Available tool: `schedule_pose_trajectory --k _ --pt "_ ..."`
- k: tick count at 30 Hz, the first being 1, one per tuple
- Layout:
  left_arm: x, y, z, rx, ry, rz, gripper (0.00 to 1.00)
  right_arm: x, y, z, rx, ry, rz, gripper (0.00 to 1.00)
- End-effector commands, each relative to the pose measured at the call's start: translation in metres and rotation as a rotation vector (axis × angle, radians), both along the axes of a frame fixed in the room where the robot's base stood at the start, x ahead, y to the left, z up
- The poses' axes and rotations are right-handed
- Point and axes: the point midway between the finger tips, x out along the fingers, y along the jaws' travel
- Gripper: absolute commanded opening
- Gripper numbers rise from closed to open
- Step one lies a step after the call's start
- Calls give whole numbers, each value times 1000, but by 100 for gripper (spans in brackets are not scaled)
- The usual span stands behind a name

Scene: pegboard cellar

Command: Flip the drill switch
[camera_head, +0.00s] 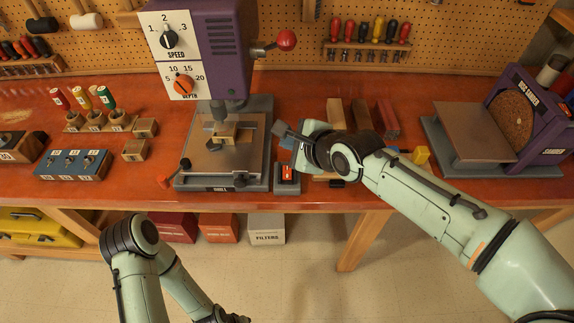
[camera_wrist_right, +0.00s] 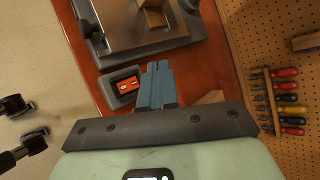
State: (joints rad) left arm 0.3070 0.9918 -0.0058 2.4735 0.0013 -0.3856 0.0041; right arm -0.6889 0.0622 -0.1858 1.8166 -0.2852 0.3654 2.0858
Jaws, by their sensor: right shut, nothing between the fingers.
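The drill press stands on the red-brown bench, with its grey base (camera_head: 248,178) and a purple head (camera_head: 224,45) above. The drill switch (camera_head: 287,173) is a small dark box with a red-orange rocker, just right of that base. It also shows in the right wrist view (camera_wrist_right: 127,86), left of the fingers. My right gripper (camera_head: 286,142) is shut and empty, with blue fingers (camera_wrist_right: 157,85).
A wooden block lies on the drill table (camera_head: 228,132). A red-knobbed lever (camera_head: 286,41) sticks out to the right of the drill head. Wood pieces (camera_head: 336,113) lie behind my right arm.

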Motion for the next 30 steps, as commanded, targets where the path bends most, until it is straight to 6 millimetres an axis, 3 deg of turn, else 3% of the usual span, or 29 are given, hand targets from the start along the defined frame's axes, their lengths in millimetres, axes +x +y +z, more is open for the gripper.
schedule_pose_trajectory --k 11,15,22,30 --pt "-11 0 -38 0 14 1 43 7 0 -47 0 2 0 0" --pt "-4 0 -53 4 -13 6 43 11 0 -66 0 3 -1 0" --pt "2 1 -59 7 -34 11 43 14 0 -83 0 2 0 0" --pt "3 0 -61 8 -39 11 43 15 0 -87 0 0 0 0"
